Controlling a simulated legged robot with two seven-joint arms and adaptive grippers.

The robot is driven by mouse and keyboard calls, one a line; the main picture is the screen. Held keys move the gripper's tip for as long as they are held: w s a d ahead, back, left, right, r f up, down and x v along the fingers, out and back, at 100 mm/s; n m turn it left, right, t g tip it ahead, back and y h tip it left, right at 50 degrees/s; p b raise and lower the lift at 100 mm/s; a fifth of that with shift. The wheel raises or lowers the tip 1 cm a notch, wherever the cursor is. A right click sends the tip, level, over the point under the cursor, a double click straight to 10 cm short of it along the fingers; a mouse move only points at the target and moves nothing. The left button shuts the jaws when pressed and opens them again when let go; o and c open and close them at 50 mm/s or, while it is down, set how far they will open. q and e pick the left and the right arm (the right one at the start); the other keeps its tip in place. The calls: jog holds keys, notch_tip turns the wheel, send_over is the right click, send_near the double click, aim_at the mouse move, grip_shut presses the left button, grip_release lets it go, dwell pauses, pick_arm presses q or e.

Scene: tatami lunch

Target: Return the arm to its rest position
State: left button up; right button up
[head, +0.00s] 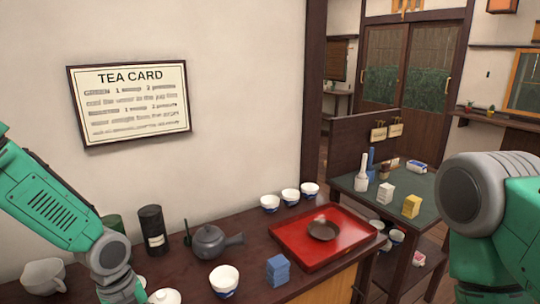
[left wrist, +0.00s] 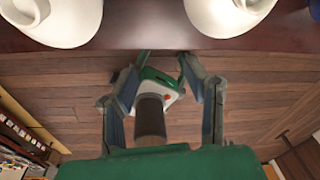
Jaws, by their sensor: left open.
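My left arm (head: 50,205) comes in from the left in the head view, its wrist end reaching the bottom edge near the front of the dark counter. My left gripper (left wrist: 163,62) shows in the left wrist view, its two fingers apart with nothing held between them. It is below and in front of the counter edge (left wrist: 160,38), over the wooden floor. The fingers are out of the head view. My right arm (head: 490,215) stands at the right of the head view; its gripper is not in view.
A green-topped table (head: 385,216) is at right.

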pick_arm(q)
jog(key=s+d+f+n, duration=0.3)
jog(key=s+f+n, duration=0.7)
jog(key=s+n, duration=0.35)
jog(key=s+a+f+n, duration=0.1)
jog(key=s+a+n, duration=0.1)
jog(key=s+n, duration=0.3)
jog(key=s+a+f+n+t+y, duration=0.1)
jog(key=s+a+n, duration=0.1)
jog(key=s+n, duration=0.4)
jog(key=shift+a+f+n, duration=0.2)
jog(key=shift+f+n, duration=0.2)
jog(key=shift+n, duration=0.45)
jog(key=shift+w, duration=0.1)
